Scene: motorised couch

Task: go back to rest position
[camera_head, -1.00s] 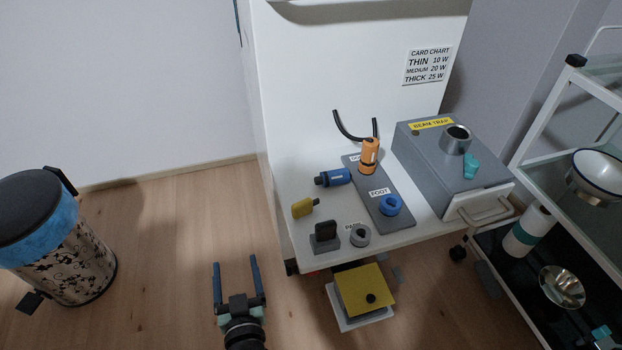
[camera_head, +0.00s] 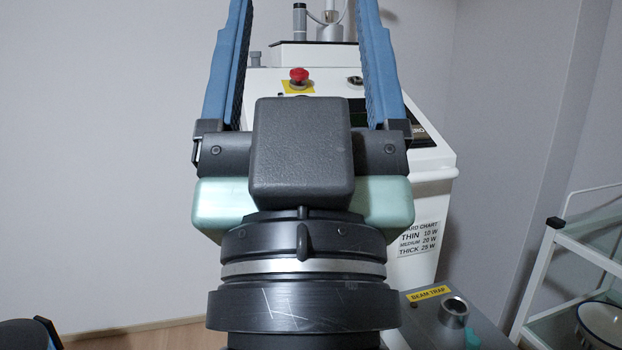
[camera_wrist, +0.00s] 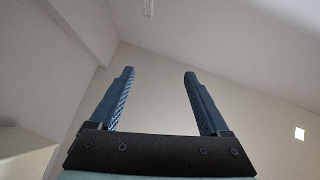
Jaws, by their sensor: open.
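My gripper (camera_head: 300,20) stands upright and large in the middle of the head view, with its two blue fingers pointing up. The fingers are spread apart with nothing between them. In the wrist view the gripper (camera_wrist: 158,78) is also open and empty, pointing toward the upper wall and ceiling. My wrist and gripper hide much of the white machine behind them.
A white machine (camera_head: 437,155) with a red stop button (camera_head: 299,75) is behind my gripper. The grey beam trap box (camera_head: 411,308) and a white trolley (camera_head: 537,262) holding a bowl (camera_head: 603,325) are at lower right. A dark bin lid (camera_head: 28,335) shows at lower left. The left wall area is clear.

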